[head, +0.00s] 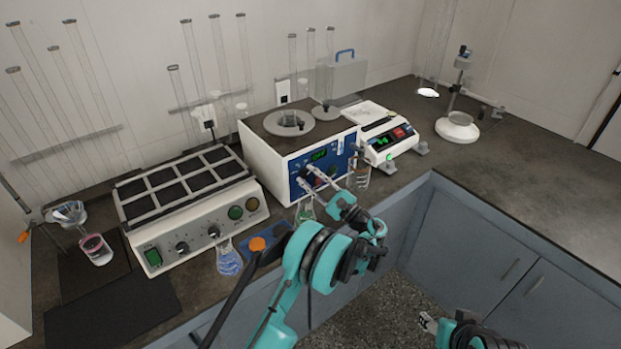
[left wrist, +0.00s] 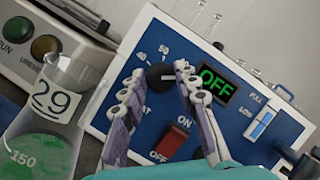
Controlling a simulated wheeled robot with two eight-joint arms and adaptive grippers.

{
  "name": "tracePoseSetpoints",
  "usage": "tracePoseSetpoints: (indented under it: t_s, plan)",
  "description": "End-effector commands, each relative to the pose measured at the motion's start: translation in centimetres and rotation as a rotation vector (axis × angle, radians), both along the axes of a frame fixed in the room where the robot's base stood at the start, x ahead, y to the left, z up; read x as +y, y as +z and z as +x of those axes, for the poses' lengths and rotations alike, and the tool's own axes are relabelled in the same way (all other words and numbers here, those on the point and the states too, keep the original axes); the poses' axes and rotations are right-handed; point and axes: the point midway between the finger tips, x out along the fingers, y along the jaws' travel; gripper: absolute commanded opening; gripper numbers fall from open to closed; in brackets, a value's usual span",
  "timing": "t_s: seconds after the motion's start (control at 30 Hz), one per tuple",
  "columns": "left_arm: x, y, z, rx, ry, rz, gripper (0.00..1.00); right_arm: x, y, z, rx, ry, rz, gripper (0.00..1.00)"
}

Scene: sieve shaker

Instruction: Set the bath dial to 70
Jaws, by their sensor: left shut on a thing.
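The bath is a white box with a blue front panel (head: 328,158) on the bench. In the left wrist view its dial (left wrist: 159,77) is a dark round knob, with scale numbers 40 and 50 near it and the rest of the scale hidden. My left gripper (head: 318,180) is at the panel. Its two fingers (left wrist: 159,80) are shut on the dial, one on each side. The dial's pointer cannot be made out. The green display (left wrist: 215,84) reads OFF. My right gripper (head: 429,322) is low at the bottom right, away from the bench; its opening is unclear.
A red rocker switch (left wrist: 171,141) sits below the dial, and a blue-white slider (left wrist: 260,124) to the right. A flask marked 29 (left wrist: 45,125) with green liquid stands left of the fingers. A shaker with dark pads (head: 185,200) is left of the bath; a balance (head: 388,138) is right.

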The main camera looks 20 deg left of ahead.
Motion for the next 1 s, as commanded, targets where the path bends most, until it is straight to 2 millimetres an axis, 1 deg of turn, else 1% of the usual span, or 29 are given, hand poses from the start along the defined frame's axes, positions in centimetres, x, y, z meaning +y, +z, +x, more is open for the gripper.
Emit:
tracePoseSetpoints:
  t_s: [0.2,0.4,0.97,1.0]
  plan:
    - [0.09,0.06,0.04,0.103,-0.002,0.083,0.01,0.0,0.02,0.0,0.0,0.0,0.0,0.53]
    - [0.08,0.07,0.03,0.16,-0.003,0.126,0.01,0.0,0.02,0.0,0.0,0.0,0.0,0.53]
    - [0.06,0.06,0.05,0.186,-0.004,0.147,0.01,0.0,0.02,0.0,0.0,0.0,0.0,0.53]
    - [0.06,0.06,0.05,0.186,-0.004,0.147,0.33,0.0,0.02,0.0,0.0,0.0,0.0,0.53]
